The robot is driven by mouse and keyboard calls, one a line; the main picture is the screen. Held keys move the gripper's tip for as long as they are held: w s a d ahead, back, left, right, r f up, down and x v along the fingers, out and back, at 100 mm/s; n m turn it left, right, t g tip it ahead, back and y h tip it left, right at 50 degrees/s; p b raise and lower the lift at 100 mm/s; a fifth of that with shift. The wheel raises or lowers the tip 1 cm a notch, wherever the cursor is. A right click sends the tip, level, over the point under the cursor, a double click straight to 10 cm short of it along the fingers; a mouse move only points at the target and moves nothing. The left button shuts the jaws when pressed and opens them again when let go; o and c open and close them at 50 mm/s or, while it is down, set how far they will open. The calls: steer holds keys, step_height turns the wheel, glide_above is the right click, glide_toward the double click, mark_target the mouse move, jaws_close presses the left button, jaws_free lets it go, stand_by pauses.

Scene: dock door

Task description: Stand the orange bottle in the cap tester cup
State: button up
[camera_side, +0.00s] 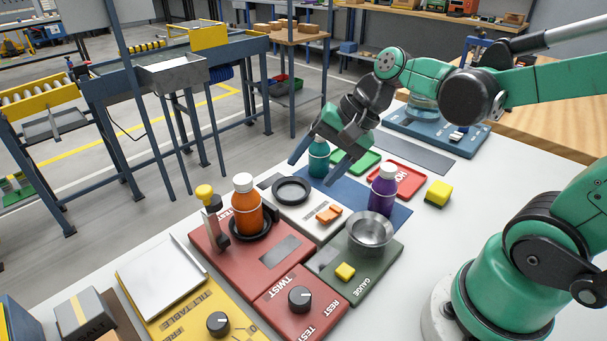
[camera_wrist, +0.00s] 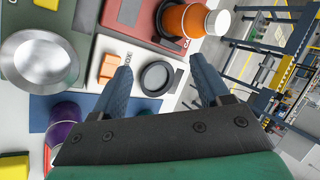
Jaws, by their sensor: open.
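The orange bottle (camera_side: 247,208), with a white cap, stands upright at the black cup (camera_side: 265,231) of the red tester panel (camera_side: 285,257). Its base appears to be inside the cup's rim. The bottle also shows at the top of the wrist view (camera_wrist: 184,20). My gripper (camera_side: 313,172) is open and empty, above the boards to the right of and behind the orange bottle, clear of it. In the wrist view my spread fingers (camera_wrist: 161,65) have a black ring (camera_wrist: 156,79) below and beyond them.
A purple bottle (camera_side: 382,192) and a metal bowl (camera_side: 370,232) stand to the right. A teal bottle (camera_side: 318,162) stands close to my gripper. A yellow-topped post (camera_side: 206,197) rises just left of the orange bottle. A yellow block (camera_side: 438,193) lies at the right.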

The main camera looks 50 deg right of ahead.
steer(key=n+h, duration=0.1)
steer(key=n, duration=0.2)
steer(key=s+d+n+t+h, duration=0.1)
steer(key=n+h, duration=0.1)
steer(key=n, duration=0.2)
steer(key=s+n+t+h, duration=0.1)
steer(key=n, duration=0.2)
steer(key=shift+s+d+r+n+h, duration=0.15)
steer(key=shift+d+r+n+h, duration=0.05)
steer(key=shift+r+n+h, duration=0.15)
